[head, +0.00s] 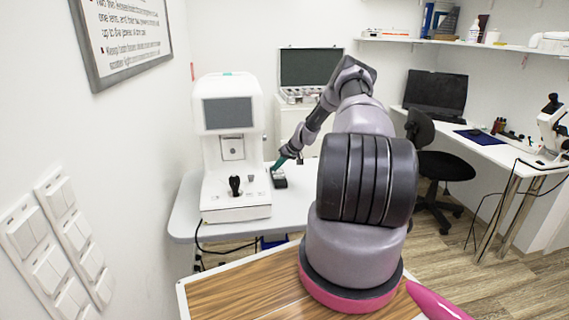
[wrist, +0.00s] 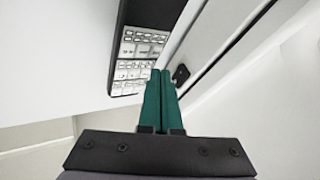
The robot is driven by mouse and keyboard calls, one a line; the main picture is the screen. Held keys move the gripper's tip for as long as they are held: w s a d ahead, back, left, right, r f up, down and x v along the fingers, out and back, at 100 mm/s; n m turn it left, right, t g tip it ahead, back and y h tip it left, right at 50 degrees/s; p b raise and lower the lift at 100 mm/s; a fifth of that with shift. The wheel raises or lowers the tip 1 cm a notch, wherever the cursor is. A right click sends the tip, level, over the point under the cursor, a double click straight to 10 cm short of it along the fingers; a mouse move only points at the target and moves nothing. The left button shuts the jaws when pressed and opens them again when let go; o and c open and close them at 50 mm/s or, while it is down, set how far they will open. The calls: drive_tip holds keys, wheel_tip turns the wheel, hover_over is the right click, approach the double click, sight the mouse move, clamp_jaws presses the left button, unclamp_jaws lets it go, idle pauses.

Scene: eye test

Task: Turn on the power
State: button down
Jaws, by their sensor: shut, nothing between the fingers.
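The white eye-test machine (head: 228,135) stands on the table at left, with a grey screen (head: 228,112) and a black joystick (head: 235,185) on its base. My gripper (head: 279,162) is to the right of the machine's base, pointing down. In the wrist view its two green fingers (wrist: 161,74) are shut together with nothing between them. A small black switch-like part (wrist: 181,75) sits on a white surface just right of the fingertips. Whether the fingers touch it, I cannot tell. The head view does not show this part clearly.
Behind is an open case (head: 310,68). A black chair (head: 440,165) and desk (head: 500,148) are at right.

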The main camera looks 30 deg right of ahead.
drive_tip(key=shift+w+a, duration=0.1)
drive_tip(key=shift+a, duration=0.85)
drive_tip(key=shift+a, duration=0.1)
drive_tip(key=shift+a, duration=0.3)
drive_tip(key=shift+w+d, duration=0.6)
